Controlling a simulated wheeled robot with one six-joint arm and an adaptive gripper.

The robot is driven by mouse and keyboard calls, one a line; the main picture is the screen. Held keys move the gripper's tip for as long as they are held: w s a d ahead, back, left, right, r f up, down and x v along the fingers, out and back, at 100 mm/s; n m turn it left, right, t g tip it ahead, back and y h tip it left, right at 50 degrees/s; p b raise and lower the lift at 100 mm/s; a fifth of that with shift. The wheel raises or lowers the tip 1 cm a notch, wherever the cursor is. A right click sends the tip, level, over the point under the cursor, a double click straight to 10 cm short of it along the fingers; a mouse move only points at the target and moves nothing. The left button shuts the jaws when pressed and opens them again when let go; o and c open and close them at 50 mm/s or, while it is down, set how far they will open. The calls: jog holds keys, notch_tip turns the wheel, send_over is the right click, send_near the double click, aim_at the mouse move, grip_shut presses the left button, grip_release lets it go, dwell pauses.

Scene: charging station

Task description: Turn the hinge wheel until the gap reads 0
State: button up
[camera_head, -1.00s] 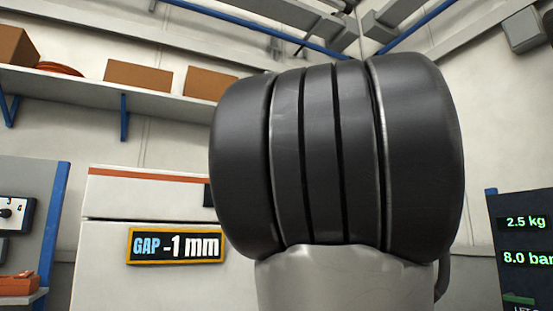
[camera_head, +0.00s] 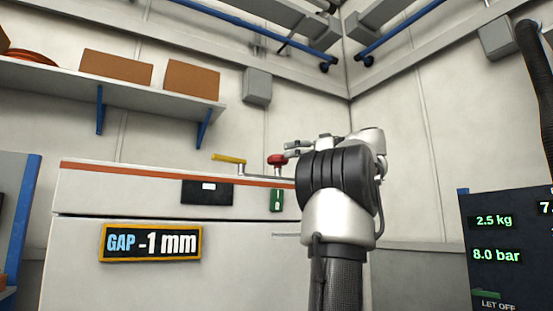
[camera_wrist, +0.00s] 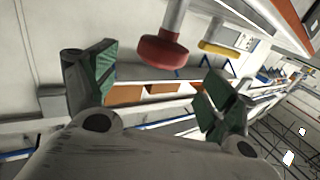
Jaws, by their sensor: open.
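The gap sign (camera_head: 151,243) on the white cabinet front reads -1 mm. A red round knob (camera_head: 277,160) stands on a post on top of the cabinet; I cannot tell for sure that it is the hinge wheel. My gripper (camera_head: 289,149) is just right of it in the head view. In the wrist view the gripper (camera_wrist: 160,85) is open, with green pads on both fingers. The red knob (camera_wrist: 163,50) appears between the fingers there, toward the top, and nothing is seen gripped. Whether a finger touches it, I cannot tell.
A yellow handle (camera_head: 229,158) stands on the cabinet left of the red knob; it also shows in the wrist view (camera_wrist: 218,48). A green tag (camera_head: 276,201) hangs below the knob. A shelf (camera_head: 110,88) with boxes is behind. A dark readout panel (camera_head: 508,245) stands at right.

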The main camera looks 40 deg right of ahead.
aim_at(278, 157)
jog(key=x, duration=0.7)
jog(key=shift+w+f, duration=0.1)
jog(key=c, duration=1)
